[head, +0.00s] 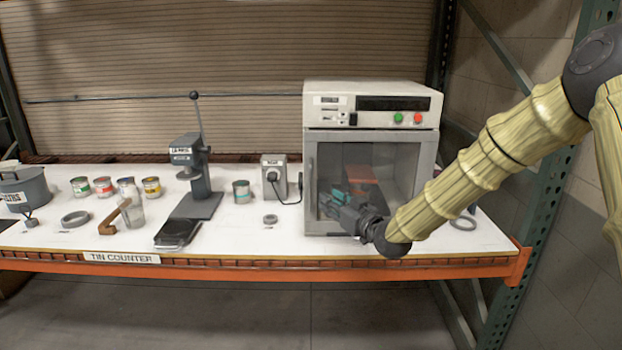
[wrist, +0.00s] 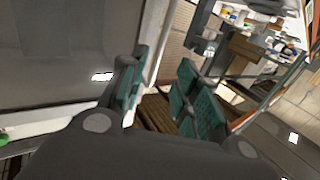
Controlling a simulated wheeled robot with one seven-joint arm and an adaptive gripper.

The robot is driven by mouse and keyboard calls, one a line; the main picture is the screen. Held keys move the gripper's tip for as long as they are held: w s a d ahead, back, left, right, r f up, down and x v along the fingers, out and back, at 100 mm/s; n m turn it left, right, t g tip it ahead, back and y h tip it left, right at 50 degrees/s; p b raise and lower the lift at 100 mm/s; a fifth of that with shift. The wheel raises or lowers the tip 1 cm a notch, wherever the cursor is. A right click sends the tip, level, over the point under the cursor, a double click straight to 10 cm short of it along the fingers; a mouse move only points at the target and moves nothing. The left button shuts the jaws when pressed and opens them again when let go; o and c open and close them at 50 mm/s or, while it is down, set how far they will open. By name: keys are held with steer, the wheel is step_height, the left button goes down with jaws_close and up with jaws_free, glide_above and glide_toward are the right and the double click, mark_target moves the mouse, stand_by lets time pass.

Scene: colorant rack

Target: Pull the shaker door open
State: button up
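The shaker (head: 372,90) is a pale cabinet with a grey-framed, dark-glazed door (head: 428,165) that looks closed. A thin upright handle (head: 311,182) seems to run along the door's left edge. My gripper (head: 338,203) is in front of the lower left part of the door, to the right of that edge, and hides some of the glass. In the wrist view my gripper (wrist: 160,85) shows two teal-padded fingers spread apart, with no handle visible between them. The door's grey surface (wrist: 65,45) fills the left side there. I cannot tell whether a finger touches it.
A grey socket box (head: 273,178) with a cable stands left of the shaker. A can (head: 242,191), a lever press (head: 188,160) and a black scale (head: 178,233) are further left. A ring (head: 463,223) lies right of the shaker. The counter's orange front edge (head: 330,266) runs below.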

steer(key=p+x, duration=0.1)
steer(key=x, duration=0.2)
steer(key=r+p+x, duration=0.1)
steer(key=x, duration=0.3)
steer(key=p+x, duration=0.2)
steer(key=x, duration=0.2)
steer(key=shift+w+r, duration=0.1)
steer(key=shift+r, duration=0.15)
steer(key=shift+d, duration=0.1)
jaws_close()
